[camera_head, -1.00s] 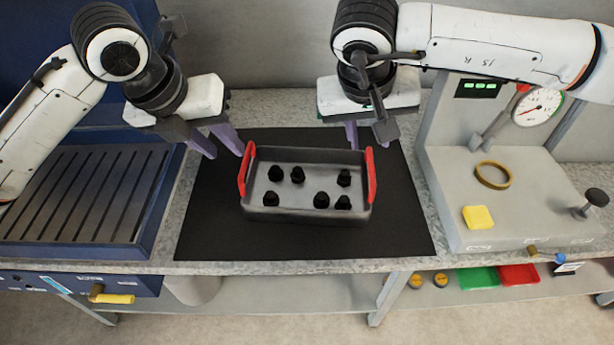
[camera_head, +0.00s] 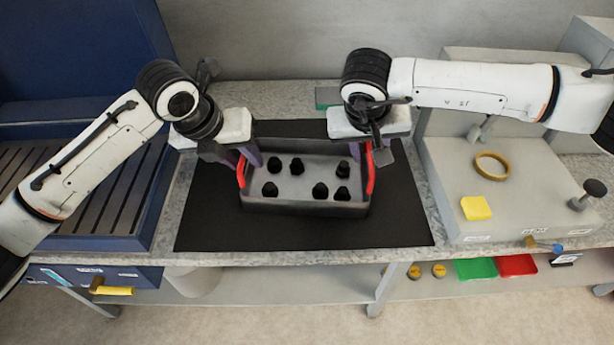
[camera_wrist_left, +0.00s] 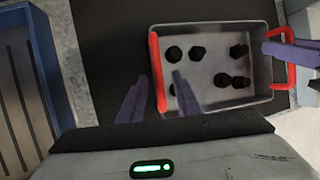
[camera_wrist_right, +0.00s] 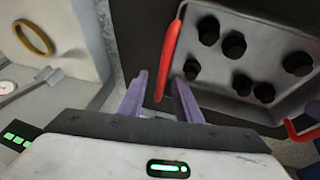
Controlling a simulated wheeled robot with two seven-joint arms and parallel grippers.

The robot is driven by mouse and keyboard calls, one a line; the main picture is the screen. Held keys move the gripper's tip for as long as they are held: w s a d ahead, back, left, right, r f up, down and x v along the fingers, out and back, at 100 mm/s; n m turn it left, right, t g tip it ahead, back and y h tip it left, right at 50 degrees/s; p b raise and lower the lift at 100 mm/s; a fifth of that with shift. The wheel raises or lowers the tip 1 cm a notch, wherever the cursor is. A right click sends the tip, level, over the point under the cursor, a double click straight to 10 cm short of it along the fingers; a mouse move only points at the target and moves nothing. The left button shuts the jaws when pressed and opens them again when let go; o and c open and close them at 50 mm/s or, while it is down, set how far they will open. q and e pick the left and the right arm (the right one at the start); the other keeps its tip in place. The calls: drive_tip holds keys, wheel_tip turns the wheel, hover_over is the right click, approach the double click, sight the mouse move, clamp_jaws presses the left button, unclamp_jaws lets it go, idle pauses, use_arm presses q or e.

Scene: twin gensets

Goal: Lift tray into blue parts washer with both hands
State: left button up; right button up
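The grey tray (camera_head: 300,208) sits on a black mat on the bench and holds several black knobbed parts (camera_head: 297,166). It has a red handle at each end. My left gripper (camera_head: 246,160) is open, with its fingers on either side of the left red handle (camera_wrist_left: 156,72). My right gripper (camera_head: 366,158) is open at the right red handle (camera_wrist_right: 170,55), which lies between its fingers in the right wrist view. I cannot tell whether any finger touches a handle. The blue parts washer (camera_head: 150,215) stands at the left, its slatted deck partly hidden by my left arm.
A grey test stand (camera_head: 510,215) with a brass ring (camera_head: 492,165) and yellow block (camera_head: 476,208) stands at the right. The black mat (camera_head: 300,238) is clear in front of the tray. Green and red bins (camera_head: 517,265) are on the shelf below.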

use_arm(q)
drive_tip(key=shift+f, duration=0.1)
clamp_jaws()
use_arm(e)
clamp_jaws()
idle(1.1)
